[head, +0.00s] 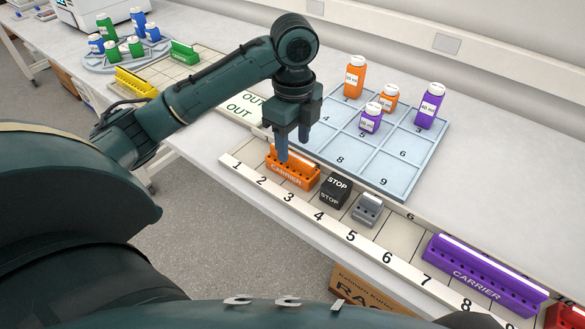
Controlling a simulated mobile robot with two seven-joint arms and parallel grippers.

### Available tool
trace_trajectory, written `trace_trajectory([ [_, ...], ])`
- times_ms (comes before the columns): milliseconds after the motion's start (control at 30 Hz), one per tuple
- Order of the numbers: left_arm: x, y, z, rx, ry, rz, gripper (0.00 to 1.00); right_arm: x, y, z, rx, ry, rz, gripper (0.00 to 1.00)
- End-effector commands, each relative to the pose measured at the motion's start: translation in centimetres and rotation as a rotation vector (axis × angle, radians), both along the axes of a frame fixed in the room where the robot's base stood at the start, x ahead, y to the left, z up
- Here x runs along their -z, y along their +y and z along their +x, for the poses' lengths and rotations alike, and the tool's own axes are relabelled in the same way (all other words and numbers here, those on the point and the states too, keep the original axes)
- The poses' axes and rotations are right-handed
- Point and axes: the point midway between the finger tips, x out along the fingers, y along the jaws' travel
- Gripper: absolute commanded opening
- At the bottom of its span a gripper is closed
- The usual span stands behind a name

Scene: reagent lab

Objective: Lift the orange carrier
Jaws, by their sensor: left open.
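The orange carrier (297,176) sits in the numbered rail, spanning about slots 2 and 3. It is a low block with a row of holes and the word CARRIER on its front. My left gripper (294,150) points down at the carrier's left part. Its fingers are open, with one fingertip low beside or over the carrier's rear edge. I cannot tell whether it touches the carrier. My right gripper is not in view.
A black STOP block (335,191) and a grey block (368,209) stand right of the carrier. A purple carrier (486,275) lies further along the rail. Behind is a numbered blue tray (402,190) with orange and purple bottles. An OUT card (240,108) lies behind left.

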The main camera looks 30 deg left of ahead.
Motion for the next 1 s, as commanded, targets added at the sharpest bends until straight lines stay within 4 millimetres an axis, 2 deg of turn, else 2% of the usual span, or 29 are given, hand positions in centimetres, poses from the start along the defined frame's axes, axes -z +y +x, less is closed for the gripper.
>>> trace_trajectory([
  [167, 1.2, 0.0, -0.1, 0.000, 0.002, 0.000, 0.49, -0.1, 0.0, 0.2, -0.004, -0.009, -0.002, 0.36],
  [433, 5.1, 0.2, -0.3, -0.001, 0.002, 0.000, 0.49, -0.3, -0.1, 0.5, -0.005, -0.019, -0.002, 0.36],
  [767, 5.7, 0.2, -0.3, 0.000, -0.002, 0.000, 0.49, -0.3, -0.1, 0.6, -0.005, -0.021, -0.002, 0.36],
  [1000, 5.7, 0.2, -0.3, 0.000, -0.002, 0.000, 0.29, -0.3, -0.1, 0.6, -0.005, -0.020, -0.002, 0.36],
])
